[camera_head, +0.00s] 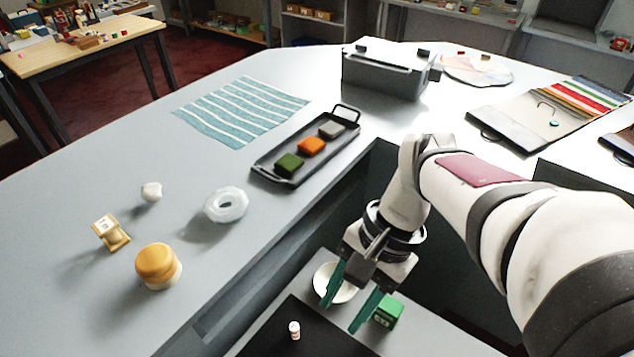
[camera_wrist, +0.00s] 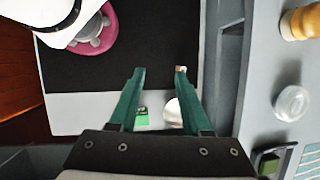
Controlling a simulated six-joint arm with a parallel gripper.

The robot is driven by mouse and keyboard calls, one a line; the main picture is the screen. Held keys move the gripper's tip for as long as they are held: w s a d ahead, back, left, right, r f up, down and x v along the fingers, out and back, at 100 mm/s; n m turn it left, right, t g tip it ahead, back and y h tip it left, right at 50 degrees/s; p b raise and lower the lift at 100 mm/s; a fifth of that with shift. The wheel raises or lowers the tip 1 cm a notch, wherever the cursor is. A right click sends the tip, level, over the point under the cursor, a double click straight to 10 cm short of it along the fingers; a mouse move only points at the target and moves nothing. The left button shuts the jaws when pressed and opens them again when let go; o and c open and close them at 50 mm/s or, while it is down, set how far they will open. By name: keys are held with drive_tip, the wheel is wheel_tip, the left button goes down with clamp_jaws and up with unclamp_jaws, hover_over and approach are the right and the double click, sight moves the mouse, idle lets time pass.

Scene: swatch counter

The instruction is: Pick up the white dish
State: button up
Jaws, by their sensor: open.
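The white dish (camera_head: 348,290) is a shallow round bowl on the lower grey surface, partly hidden behind one finger of my gripper in the head view. In the wrist view a part of the dish (camera_wrist: 171,111) shows between the fingers, close to the right one, which covers the rest. My gripper (camera_head: 341,318) has two green fingers, spread apart with nothing between their tips. It hangs over the lower surface, pointing down, above the dish area. In the wrist view the fingertips (camera_wrist: 160,71) reach over the black mat.
A green block (camera_head: 387,312) stands right beside the dish. A small white bottle (camera_head: 294,330) stands on the black mat (camera_head: 318,336).

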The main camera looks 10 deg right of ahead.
drive_tip(key=w+d+f+m+y, duration=0.3)
drive_tip(key=w+d+f+m, duration=0.1)
drive_tip(key=w+d, duration=0.25)
drive_tip(key=w+d+f+m+y, duration=0.3)
drive_tip(key=w+d+f+m, duration=0.15)
drive_tip(key=w, duration=0.35)
drive_tip(key=m+t+y, duration=0.4)
drive_tip(key=m, duration=0.2)
approach(323, 274)
drive_tip(key=a, duration=0.1)
drive_tip(key=w+a+f, duration=0.1)
drive_tip(key=w+a, duration=0.1)
drive_tip(key=shift+a+f, duration=0.15)
drive_tip(key=shift+f, duration=0.25)
clamp_jaws()
drive_tip(key=shift+s, duration=0.1)
